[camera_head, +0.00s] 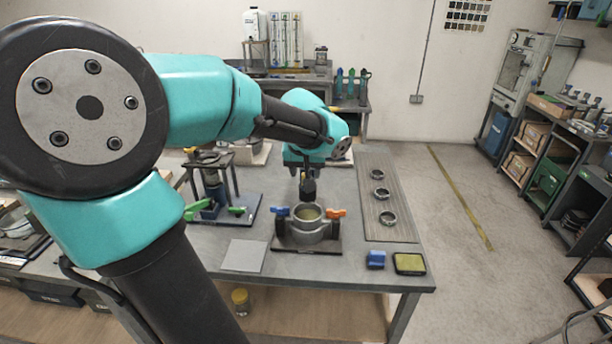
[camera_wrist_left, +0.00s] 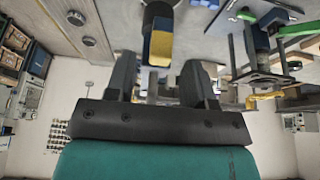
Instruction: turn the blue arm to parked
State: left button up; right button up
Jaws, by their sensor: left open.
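The blue arm (camera_head: 282,211) is a short lever on the left side of a grey round-bodied fixture (camera_head: 308,229). An orange arm (camera_head: 335,213) sticks out on its right side. My left gripper (camera_head: 308,191) is just above and behind the fixture, pointing down, and appears apart from both arms. In the left wrist view its two dark fingers (camera_wrist_left: 158,66) are spread. A dark cylinder with a yellow and blue end (camera_wrist_left: 160,40) shows beyond them; I cannot tell which part it is. My right gripper is not in view.
A frame with green levers (camera_head: 197,208) stands left of the fixture. A board with several metal rings (camera_head: 379,193) lies to the right. A blue block (camera_head: 375,259) and a dark-edged yellow-green pad (camera_head: 409,263) sit at the front right. A flat grey plate (camera_head: 244,255) lies front left.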

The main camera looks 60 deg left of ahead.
pick_arm(q)
jog(key=shift+x, duration=1.45)
grip_shut()
